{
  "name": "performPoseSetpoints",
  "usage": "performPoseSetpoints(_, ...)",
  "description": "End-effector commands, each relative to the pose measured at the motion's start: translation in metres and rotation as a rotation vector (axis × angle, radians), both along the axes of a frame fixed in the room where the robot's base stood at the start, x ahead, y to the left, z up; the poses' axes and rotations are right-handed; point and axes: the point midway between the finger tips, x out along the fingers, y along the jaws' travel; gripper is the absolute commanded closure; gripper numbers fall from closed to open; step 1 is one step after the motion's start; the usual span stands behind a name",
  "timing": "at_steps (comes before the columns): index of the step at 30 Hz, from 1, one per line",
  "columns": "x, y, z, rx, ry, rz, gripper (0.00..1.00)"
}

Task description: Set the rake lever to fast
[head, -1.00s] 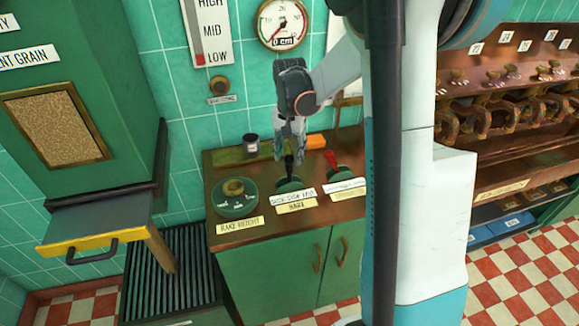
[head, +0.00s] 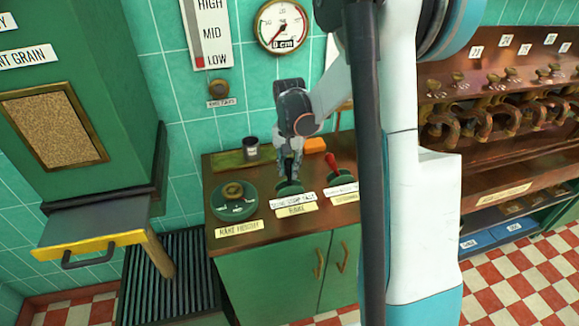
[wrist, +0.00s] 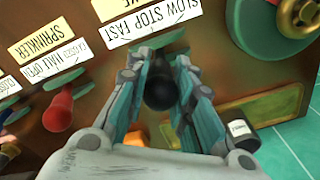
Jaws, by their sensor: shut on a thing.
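The rake lever (wrist: 160,88) has a black knob and stands on a round green base (head: 290,187) on the cabinet top. The labels "SLOW STOP FAST" (head: 292,198) and "RAKE" (head: 297,210) lie in front of it. My gripper (head: 290,174) reaches down over the lever in the head view. In the wrist view my gripper (wrist: 158,95) has its fingers on both sides of the black knob and is shut on it. The fingers hide most of the lever in the head view, so I cannot tell exactly which position it points to.
A red lever (head: 332,162) stands close on the right, with its sprinkler label (wrist: 35,38). The rake height dial (head: 234,201) is on the left. A dark cup (head: 250,148) and an orange block (head: 315,145) lie behind. The gauge (head: 283,27) reads 0 cm.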

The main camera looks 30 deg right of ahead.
Motion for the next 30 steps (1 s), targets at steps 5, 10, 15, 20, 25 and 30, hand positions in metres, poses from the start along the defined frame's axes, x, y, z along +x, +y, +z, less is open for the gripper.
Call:
performPoseSetpoints(5,-0.002,-0.005,-0.001,0.033,-0.007,-0.003,1.0)
performPoseSetpoints(10,-0.006,-0.019,-0.003,0.157,-0.043,-0.007,1.0)
performPoseSetpoints(15,-0.01,-0.034,-0.009,0.3,-0.085,-0.007,1.0)
performPoseSetpoints(20,-0.013,-0.043,-0.013,0.406,-0.115,-0.004,1.0)
performPoseSetpoints(25,-0.013,-0.046,-0.012,0.45,-0.13,0.0,1.0)
performPoseSetpoints(30,-0.014,-0.045,-0.012,0.452,-0.129,0.0,1.0)
